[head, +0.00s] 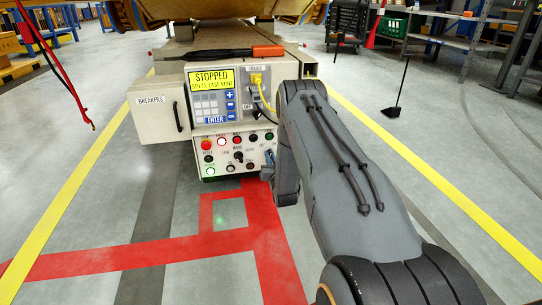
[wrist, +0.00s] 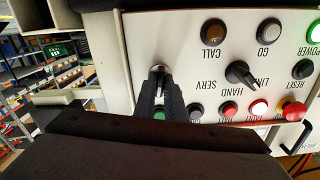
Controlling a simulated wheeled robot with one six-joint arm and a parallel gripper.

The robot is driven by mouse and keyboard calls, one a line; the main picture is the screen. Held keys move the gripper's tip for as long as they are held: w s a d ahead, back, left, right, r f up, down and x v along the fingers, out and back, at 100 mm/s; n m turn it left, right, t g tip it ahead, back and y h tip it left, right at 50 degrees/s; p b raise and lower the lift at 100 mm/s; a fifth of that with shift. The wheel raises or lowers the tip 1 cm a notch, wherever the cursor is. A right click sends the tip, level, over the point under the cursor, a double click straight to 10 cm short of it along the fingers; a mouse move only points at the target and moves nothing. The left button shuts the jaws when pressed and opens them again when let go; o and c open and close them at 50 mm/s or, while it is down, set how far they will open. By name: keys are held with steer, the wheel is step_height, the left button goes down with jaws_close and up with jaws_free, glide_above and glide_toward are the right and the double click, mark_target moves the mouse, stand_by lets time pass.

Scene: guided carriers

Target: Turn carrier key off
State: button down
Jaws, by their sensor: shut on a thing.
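The carrier's control panel (head: 224,158) is on the front of the carrier, below a display reading STOPPED. In the wrist view the panel (wrist: 215,60) appears upside down. My gripper (head: 268,160) is at the panel's lower right corner. In the wrist view my gripper (wrist: 158,82) has its dark fingers together over the key switch (wrist: 158,69). Only a small silvery part of the switch shows above the fingertips. The gripper is shut on the key. The fingers hide most of the key, so its angle cannot be told.
Beside the key are a black selector knob (wrist: 241,73), push buttons and a red-and-yellow button (wrist: 293,110). A breakers box (head: 158,110) juts out left of the display. A yellow plug with a cable (head: 257,79) is above the panel. Red floor lines (head: 170,250) lie in front.

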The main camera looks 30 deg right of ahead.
steer(key=shift+n+p, duration=2.05)
steer(key=shift+n, duration=2.15)
steer(key=c, duration=1.8)
jaws_free()
steer(key=shift+p+v, duration=1.85)
steer(key=shift+v, duration=2.1)
steer(key=shift+w, duration=0.1)
